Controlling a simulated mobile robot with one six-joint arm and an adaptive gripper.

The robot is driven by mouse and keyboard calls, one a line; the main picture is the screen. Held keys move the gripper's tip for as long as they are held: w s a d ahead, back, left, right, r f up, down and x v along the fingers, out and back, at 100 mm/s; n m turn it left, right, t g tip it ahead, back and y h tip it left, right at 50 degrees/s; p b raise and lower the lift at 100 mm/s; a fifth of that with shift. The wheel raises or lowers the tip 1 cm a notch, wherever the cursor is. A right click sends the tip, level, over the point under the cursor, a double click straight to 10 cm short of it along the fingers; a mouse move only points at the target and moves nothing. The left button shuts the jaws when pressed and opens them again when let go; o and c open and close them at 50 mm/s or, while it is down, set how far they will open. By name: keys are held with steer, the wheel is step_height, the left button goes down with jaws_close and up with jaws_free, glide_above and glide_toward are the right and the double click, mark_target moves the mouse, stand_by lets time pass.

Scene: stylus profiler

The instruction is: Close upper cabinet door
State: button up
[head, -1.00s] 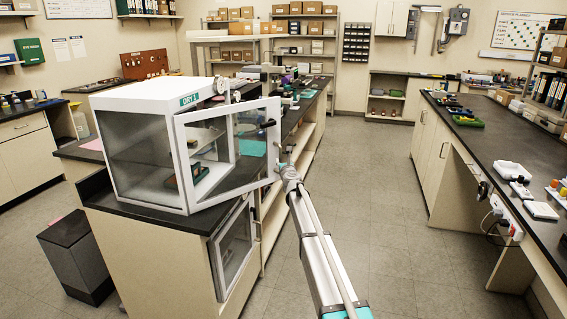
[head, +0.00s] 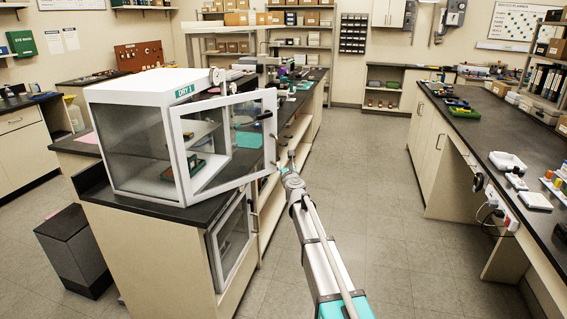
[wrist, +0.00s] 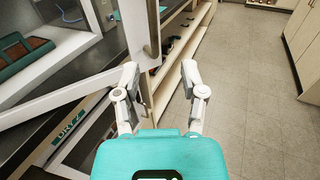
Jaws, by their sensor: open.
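The upper cabinet (head: 135,140) is a white box with clear panels and a green DRY 1 label, standing on the dark counter at left. Its door (head: 187,150), a white frame around a clear pane, stands open, swung out to the right. My gripper (head: 284,162) is just right of the door's lower free corner. In the wrist view, my gripper (wrist: 160,72) has its fingers spread with nothing between them. The door's white frame (wrist: 134,30) rises just beyond the left finger; I cannot tell whether they touch.
The lower cabinet door (head: 232,240), labelled DRY 2 in the wrist view, is shut below the counter. A long bench (head: 500,150) runs along the right. The floor aisle (head: 380,190) between is clear. A grey bin (head: 75,250) stands at left.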

steer(key=shift+s, duration=0.3)
